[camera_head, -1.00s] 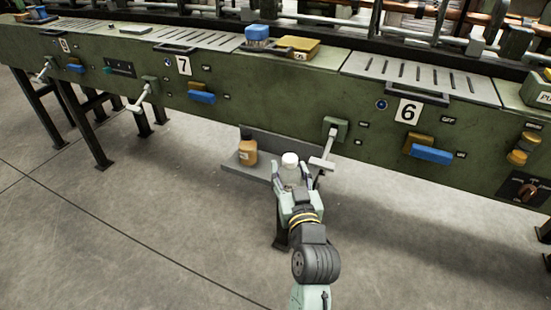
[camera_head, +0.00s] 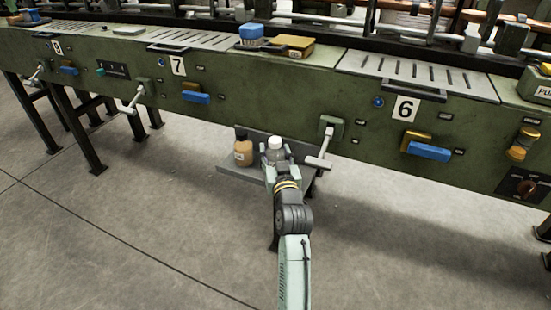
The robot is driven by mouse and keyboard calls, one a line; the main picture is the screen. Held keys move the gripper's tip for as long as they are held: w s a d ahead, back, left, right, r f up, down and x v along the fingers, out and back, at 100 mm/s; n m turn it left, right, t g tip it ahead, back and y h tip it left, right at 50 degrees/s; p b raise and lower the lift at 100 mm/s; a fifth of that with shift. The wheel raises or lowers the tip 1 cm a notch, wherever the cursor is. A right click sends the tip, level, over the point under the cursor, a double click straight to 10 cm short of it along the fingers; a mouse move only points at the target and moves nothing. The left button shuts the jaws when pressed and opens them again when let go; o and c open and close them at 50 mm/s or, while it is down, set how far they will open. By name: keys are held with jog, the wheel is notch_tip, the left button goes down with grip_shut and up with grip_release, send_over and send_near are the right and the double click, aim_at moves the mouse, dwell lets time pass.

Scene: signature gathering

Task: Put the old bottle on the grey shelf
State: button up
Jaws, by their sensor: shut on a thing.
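My gripper (camera_head: 277,158) is shut on a clear bottle with a white cap (camera_head: 276,149), which stands upright between the fingers. It is over the grey shelf (camera_head: 232,171) under the green machine, right of a brown bottle with a dark cap (camera_head: 243,151). The brown bottle stands on the shelf. My gripper hides the lower part of the held bottle, so I cannot tell whether it touches the shelf. Neither bottle's label can be read well enough to tell which is the old one.
A grey lever (camera_head: 323,155) juts from the machine front just right of my gripper. The long green machine (camera_head: 290,105) overhangs the shelf from behind. A black machine leg (camera_head: 85,145) stands at the left. The concrete floor in front is clear.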

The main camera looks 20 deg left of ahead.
jog(key=shift+r, duration=0.15)
jog(key=shift+f, duration=0.3)
jog(key=o, duration=1)
jog(key=shift+r, duration=0.15)
